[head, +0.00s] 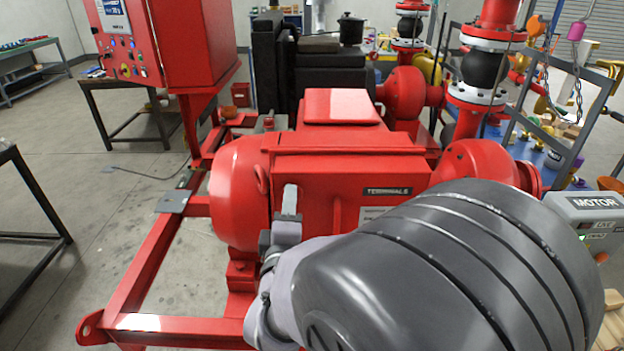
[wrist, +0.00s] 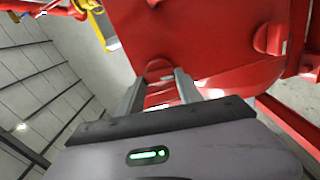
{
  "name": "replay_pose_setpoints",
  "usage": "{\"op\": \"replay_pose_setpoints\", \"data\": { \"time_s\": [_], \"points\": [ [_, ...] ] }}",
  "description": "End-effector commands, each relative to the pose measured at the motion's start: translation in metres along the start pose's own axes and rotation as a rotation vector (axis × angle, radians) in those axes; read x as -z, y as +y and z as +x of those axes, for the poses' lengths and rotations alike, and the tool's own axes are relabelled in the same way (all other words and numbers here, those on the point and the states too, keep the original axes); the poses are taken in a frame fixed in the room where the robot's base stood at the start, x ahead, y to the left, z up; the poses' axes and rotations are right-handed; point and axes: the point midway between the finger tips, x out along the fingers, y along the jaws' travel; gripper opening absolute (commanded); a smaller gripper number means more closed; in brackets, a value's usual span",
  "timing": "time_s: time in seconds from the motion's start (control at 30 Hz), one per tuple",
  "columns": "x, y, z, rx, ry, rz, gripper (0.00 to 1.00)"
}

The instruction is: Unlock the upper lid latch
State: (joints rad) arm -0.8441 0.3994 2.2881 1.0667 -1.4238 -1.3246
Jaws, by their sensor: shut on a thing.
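The red motor carries a terminal box (head: 350,185) with a "TERMINALS" label on its side. In the wrist view, a rounded red latch tab (wrist: 158,68) sits at the fingertips of my gripper (wrist: 160,75), with one finger on each side. My gripper is shut on this tab; the exact contact is hard to see. A second similar red tab (wrist: 268,40) stands to the right on the same red surface, clear of the fingers. In the head view, my gripper (head: 288,200) is by the near left side of the box, and my grey arm hides part of the motor. No label tells which latch is the upper one.
A red control cabinet (head: 175,45) stands at the back left. The red skid frame (head: 150,255) runs along the left. Red pipework (head: 478,90) rises at the right, and a grey box marked "MOTOR" (head: 597,215) is at the right edge. The floor at left is mostly clear.

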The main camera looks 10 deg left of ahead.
Motion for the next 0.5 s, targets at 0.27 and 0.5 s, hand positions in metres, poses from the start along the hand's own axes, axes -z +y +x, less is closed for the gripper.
{"op": "replay_pose_setpoints", "data": {
  "time_s": [0.27, 0.5],
  "points": [
    [0.0004, 0.0, 0.0, 0.0, 0.001, -0.098, 0.01],
    [0.0003, -0.0002, 0.0, -0.001, 0.001, -0.126, 0.01]
  ]
}}
